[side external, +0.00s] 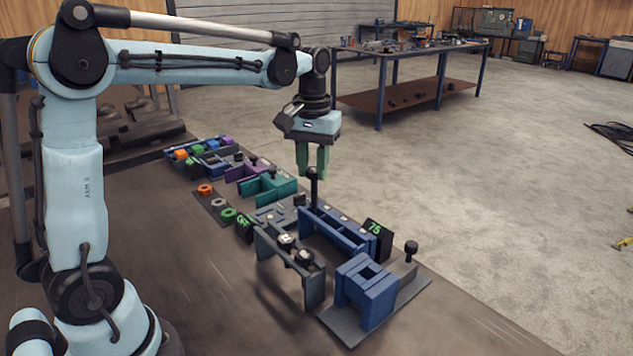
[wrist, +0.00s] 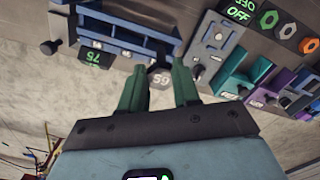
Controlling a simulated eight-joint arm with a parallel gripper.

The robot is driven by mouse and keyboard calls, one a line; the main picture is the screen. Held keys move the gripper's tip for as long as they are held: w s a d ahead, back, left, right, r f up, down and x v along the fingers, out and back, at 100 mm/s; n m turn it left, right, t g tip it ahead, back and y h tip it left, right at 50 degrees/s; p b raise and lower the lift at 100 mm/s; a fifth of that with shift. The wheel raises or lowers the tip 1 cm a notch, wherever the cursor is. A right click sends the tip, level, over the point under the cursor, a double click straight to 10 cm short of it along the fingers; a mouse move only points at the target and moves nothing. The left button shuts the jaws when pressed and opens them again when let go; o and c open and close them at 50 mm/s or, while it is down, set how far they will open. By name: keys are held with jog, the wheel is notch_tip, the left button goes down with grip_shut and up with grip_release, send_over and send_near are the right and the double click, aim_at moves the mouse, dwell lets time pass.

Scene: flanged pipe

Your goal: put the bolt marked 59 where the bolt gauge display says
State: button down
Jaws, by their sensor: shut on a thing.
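My gripper (side external: 313,160) has green fingers pointing down and is shut on a dark bolt (side external: 314,184), which hangs upright below the fingertips. In the wrist view its hex head (wrist: 160,78) shows between the fingers (wrist: 160,88) with a two-digit mark, turned and hard to read. The bolt's lower end is by the far left end of a long blue rack (side external: 338,234) with white labels; I cannot tell if it touches. A dark display (side external: 375,228) at the rack's near right end shows green 75. It also shows in the wrist view (wrist: 95,57).
A grey bracket (side external: 290,258) carrying two marked bolts stands in front of the rack. A blue slotted block (side external: 365,292) and a black knob (side external: 411,248) are at the near right. Teal (side external: 266,190) and purple (side external: 246,172) fixtures and an OFF display (side external: 244,223) lie left.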

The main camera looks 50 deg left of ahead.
aim_at(313, 195)
jog(key=shift+f, duration=0.15)
jog(key=shift+f, duration=2)
jog(key=shift+f, duration=1.7)
jog(key=shift+c, duration=1.7)
grip_release()
jog(key=shift+r, duration=3.55)
jog(key=shift+s+d, duration=0.1)
